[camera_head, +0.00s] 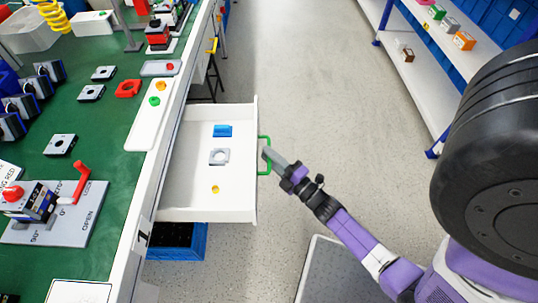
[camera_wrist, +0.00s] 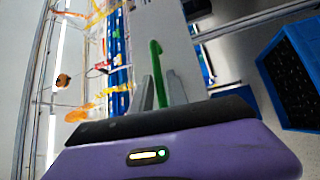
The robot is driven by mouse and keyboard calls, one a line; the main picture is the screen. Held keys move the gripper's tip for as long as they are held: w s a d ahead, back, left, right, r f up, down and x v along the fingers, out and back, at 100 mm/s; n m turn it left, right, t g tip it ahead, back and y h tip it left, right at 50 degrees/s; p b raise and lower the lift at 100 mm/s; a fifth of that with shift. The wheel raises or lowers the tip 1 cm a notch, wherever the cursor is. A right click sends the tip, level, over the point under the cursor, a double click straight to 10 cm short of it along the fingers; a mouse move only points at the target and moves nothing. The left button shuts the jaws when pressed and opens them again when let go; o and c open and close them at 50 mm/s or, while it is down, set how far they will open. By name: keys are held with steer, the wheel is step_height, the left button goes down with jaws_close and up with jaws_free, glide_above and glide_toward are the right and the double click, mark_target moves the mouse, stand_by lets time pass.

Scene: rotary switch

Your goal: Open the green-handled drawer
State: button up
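The white drawer (camera_head: 185,205) is pulled well out from under the workbench, to its right side. Its green handle (camera_head: 263,168) is on the drawer's right-hand front face. My gripper (camera_head: 269,156) is at the handle. In the wrist view the green handle (camera_wrist: 156,62) runs between the two grey fingers of my gripper (camera_wrist: 160,92), which lie close against it on both sides. The gripper looks shut on the handle. The exact contact is partly hidden by the gripper body.
The drawer holds a blue block (camera_head: 222,131), a grey square part (camera_head: 219,156) and a small yellow piece (camera_head: 215,189). A blue crate (camera_head: 190,245) is beneath it. The green workbench (camera_head: 110,130) holds several parts. Shelves (camera_head: 420,70) stand at right; the floor between is clear.

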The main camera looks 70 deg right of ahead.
steer(key=v, duration=0.7)
steer(key=shift+s, duration=0.2)
